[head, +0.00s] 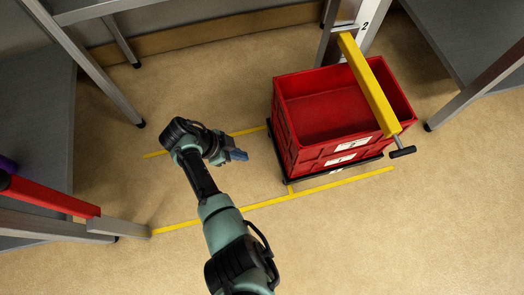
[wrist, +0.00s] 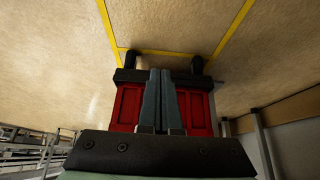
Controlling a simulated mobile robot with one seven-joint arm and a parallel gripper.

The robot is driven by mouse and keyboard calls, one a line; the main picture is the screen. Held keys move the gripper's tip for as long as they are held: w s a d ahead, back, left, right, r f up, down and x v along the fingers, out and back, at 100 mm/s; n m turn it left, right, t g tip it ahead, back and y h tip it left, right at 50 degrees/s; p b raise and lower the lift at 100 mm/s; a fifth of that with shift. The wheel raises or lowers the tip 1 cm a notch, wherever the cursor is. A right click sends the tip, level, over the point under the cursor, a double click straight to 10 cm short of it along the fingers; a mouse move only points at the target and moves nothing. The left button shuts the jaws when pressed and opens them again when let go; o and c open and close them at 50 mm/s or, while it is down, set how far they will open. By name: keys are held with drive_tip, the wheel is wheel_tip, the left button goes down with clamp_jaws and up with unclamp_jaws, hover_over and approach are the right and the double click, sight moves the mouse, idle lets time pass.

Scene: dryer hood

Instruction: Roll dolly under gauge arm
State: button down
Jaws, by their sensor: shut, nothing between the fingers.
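The dolly (head: 283,180) is a low black platform on the floor, right of centre in the head view. Red crates (head: 290,122) are stacked on it, with white labels on the front; the top one is open and looks empty. The yellow gauge arm (head: 369,84) reaches out from a metal post marked 2 and crosses above the right part of the crates. My gripper (head: 238,155) is shut and empty, left of the crates and apart from them in the head view. In the wrist view its fingers (wrist: 160,100) are together in front of the red crates (wrist: 127,108).
Yellow floor lines (head: 330,186) run along the front and back of the dolly. A red bar (head: 48,194) on a metal frame stands at the left. Grey tables flank both sides. The front floor is clear.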

drive_tip(key=b+x, duration=0.7)
drive_tip(key=x, duration=0.3)
drive_tip(key=shift+s+f, duration=0.1)
drive_tip(key=shift+f, duration=0.1)
drive_tip(key=shift+w+d+r+b, duration=0.1)
drive_tip(key=shift+w+d+b, duration=0.1)
drive_tip(key=shift+d, duration=0.3)
drive_tip(key=shift+w+d+r+b, duration=0.1)
drive_tip(key=shift+w+d+b, duration=0.1)
drive_tip(key=shift+d, duration=0.35)
drive_tip(key=shift+w+d+r+b, duration=0.1)
drive_tip(key=shift+d+b, duration=0.1)
drive_tip(key=shift+d, duration=0.2)
drive_tip(key=shift+w+d+b, duration=0.1)
drive_tip(key=shift+d+b, duration=0.05)
drive_tip(key=shift+d, duration=0.25)
drive_tip(key=shift+r, duration=0.1)
